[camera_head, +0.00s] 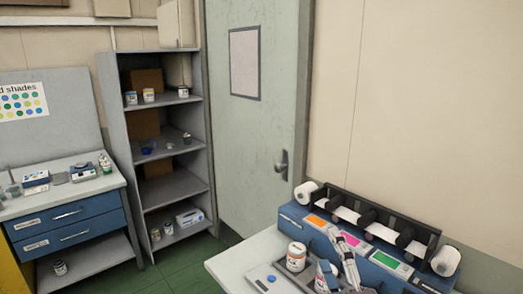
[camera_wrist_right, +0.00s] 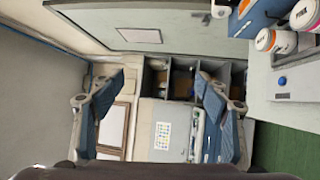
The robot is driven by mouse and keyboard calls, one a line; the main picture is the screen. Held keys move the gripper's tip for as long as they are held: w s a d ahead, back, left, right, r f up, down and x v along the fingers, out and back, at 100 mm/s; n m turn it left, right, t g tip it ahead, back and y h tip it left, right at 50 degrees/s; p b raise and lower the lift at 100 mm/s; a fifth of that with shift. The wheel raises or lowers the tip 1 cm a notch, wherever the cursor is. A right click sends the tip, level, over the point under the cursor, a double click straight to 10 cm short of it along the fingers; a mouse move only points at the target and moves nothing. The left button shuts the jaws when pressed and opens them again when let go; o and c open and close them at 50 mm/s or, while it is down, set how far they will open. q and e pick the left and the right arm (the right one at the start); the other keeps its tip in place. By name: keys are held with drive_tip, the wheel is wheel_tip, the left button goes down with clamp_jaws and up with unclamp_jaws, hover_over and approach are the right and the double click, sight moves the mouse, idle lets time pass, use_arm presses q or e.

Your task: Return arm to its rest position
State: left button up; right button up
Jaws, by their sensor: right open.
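My right gripper (camera_head: 345,250) shows at the lower right of the head view, in front of the blue rewinder (camera_head: 294,214) and beside a white jar with an orange label (camera_head: 296,258). In the right wrist view the two blue-grey fingers of the right gripper (camera_wrist_right: 161,80) stand wide apart with nothing between them. That view faces the shelf and door from a tilted angle, with the jars at its upper right edge. My left gripper is in neither view.
A pale bench (camera_head: 236,264) carries the rewinder, with white rolls (camera_head: 446,261) at its ends. A second jar (camera_head: 326,275) is partly hidden near the gripper. A grey shelf (camera_head: 176,187), a door (camera_head: 240,150) and a blue-drawered bench (camera_head: 70,222) stand farther back. Green floor lies between.

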drive_tip(key=s+d+f+m+g+h, duration=0.25)
drive_tip(key=s+f+m+g, duration=0.4)
drive_tip(key=f, duration=0.55)
drive_tip(key=s+d+f+m+g+h, duration=0.2)
drive_tip(key=s+d+f+m+g, duration=0.2)
drive_tip(key=s+f+m, duration=0.5)
drive_tip(key=s+a+f+m+g+y, duration=0.15)
drive_tip(key=s+f+g, duration=0.6)
drive_tip(key=s, duration=0.75)
wheel_tip(320, 180, down, 34)
drive_tip(key=s+b, duration=0.2)
drive_tip(key=b, duration=0.4)
drive_tip(key=s+d+f+b, duration=0.3)
drive_tip(key=s+f+b, duration=0.1)
drive_tip(key=s+f, duration=1.2)
wheel_tip(320, 180, down, 4)
drive_tip(key=shift+s+d+r, duration=0.15)
drive_tip(key=shift+d+r, duration=0.05)
